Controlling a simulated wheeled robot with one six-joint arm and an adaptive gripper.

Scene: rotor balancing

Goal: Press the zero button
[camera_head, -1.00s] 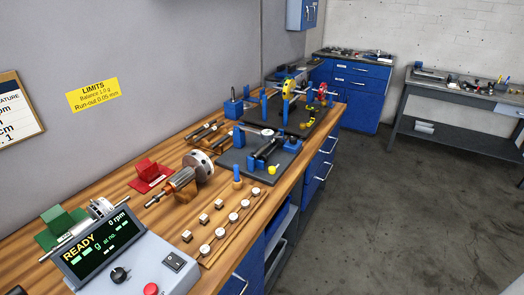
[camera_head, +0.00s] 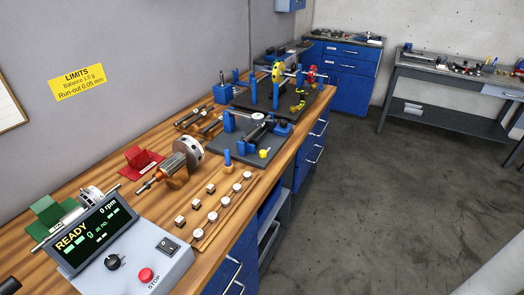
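The grey control console (camera_head: 172,268) stands on the bench at the bottom left. Its tilted screen (camera_head: 92,236) reads READY and 0 rpm. The console's face carries a black knob (camera_head: 113,262), a black rocker switch (camera_head: 167,246) and a red button (camera_head: 146,275) labelled STOP. I see no button marked zero; the console's lower edge is cut off by the frame. A dark round thing at the bottom left corner is only partly in view. My gripper is not in view.
Dark fixture plates (camera_head: 262,160) stand farther back. The floor (camera_head: 390,190) to the right is clear.

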